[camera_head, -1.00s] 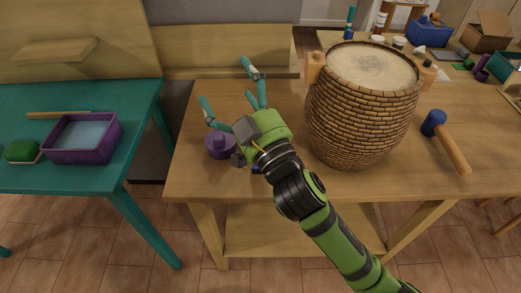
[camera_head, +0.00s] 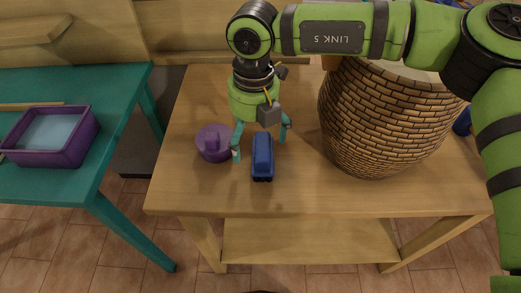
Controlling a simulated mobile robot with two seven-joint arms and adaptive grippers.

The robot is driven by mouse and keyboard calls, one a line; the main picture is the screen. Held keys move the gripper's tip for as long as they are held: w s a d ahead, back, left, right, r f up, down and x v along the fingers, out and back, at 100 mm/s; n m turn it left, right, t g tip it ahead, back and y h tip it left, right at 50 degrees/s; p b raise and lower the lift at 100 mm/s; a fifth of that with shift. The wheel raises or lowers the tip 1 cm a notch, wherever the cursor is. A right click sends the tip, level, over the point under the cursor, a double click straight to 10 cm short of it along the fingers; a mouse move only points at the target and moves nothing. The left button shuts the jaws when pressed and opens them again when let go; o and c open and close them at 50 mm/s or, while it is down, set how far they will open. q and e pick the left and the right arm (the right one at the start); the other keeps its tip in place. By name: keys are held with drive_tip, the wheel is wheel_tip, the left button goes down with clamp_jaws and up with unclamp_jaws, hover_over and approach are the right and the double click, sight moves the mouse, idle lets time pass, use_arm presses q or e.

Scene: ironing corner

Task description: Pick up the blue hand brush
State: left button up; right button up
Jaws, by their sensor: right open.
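The blue hand brush (camera_head: 262,160) lies on the wooden table near its front edge, its long side pointing toward the front. My right gripper (camera_head: 260,142) is above the table, pointing down and open. Its two teal fingers are on either side of the brush, one left and one right, apart from it as far as I can see. The brush's far end is partly hidden under the gripper. My left gripper is not in view.
A large woven basket (camera_head: 385,120) stands to the right, partly behind my arm. A blue mallet head (camera_head: 462,122) shows beyond it. A purple tub (camera_head: 52,136) sits on the teal table (camera_head: 110,90).

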sight(258, 146)
drive_tip(key=shift+w+d+f, duration=0.15)
drive_tip(key=shift+w+d, duration=0.2)
drive_tip(key=shift+d, duration=0.05)
drive_tip(key=shift+f, duration=0.35)
drive_tip(key=f+p, duration=0.1)
drive_tip(key=f, duration=0.4)
drive_tip(key=shift+s+f, duration=0.15)
drive_tip(key=shift+s, duration=0.05)
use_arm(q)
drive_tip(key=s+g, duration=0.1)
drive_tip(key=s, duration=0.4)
use_arm(e)
drive_tip(key=shift+f, duration=0.15)
drive_tip(key=c, duration=1.2)
drive_tip(key=shift+c, duration=0.2)
drive_tip(key=shift+r, duration=0.2)
wheel_tip(258, 146, up, 8)
drive_tip(key=shift+r+b, duration=0.25)
drive_tip(key=shift+b, duration=0.05)
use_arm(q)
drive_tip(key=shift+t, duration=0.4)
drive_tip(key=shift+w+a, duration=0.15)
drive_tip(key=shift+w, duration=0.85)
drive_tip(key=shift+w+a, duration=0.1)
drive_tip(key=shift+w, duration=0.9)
use_arm(e)
drive_tip(key=shift+r, duration=0.6)
